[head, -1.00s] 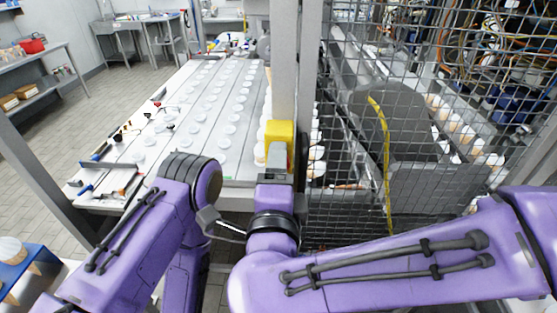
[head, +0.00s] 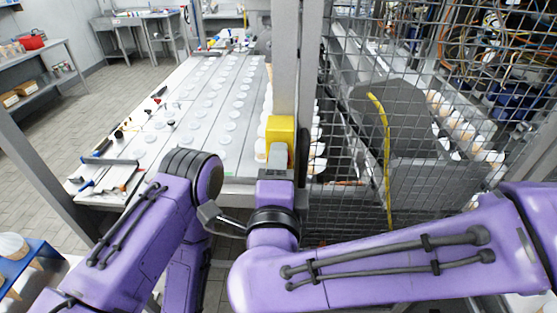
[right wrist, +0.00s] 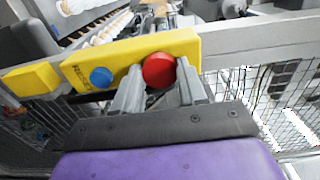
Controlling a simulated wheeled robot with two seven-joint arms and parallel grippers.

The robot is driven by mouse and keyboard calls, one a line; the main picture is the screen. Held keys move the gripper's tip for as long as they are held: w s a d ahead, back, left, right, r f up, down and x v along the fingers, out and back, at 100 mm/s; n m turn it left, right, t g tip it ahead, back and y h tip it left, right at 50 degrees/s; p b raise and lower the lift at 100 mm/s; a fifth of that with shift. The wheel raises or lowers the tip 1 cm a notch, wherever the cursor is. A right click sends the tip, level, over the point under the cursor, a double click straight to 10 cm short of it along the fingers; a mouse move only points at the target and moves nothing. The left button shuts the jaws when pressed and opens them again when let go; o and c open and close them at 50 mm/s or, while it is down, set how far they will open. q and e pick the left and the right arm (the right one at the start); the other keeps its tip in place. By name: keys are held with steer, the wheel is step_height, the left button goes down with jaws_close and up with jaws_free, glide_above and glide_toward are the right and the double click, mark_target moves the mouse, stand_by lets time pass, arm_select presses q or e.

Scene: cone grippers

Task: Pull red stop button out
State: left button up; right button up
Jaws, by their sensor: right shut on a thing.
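The red stop button (right wrist: 159,70) is a round red knob on a yellow control box (right wrist: 131,60). In the right wrist view it sits between the two grey fingers of my right gripper (right wrist: 160,84), which are shut on its sides. In the head view the yellow box (head: 280,130) is on the grey post, with my right gripper (head: 276,172) right up against its near side; the button itself is hidden there. My left arm is at the left of the head view, but its gripper does not show.
A blue button (right wrist: 101,76) sits beside the red one on the same box. The grey post (head: 284,60) and wire mesh fence (head: 350,150) stand close by on the right.

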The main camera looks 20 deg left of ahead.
steer(key=shift+s, duration=0.25)
steer(key=shift+s+d+f, duration=0.1)
steer(key=shift+s, duration=0.1)
steer(key=shift+s+f, duration=0.2)
stand_by(0.8)
steer(key=o, duration=1)
steer(key=shift+s, duration=0.1)
steer(key=shift+s+d+r, duration=0.1)
steer(key=shift+s+r, duration=0.05)
steer(key=shift+r, duration=0.1)
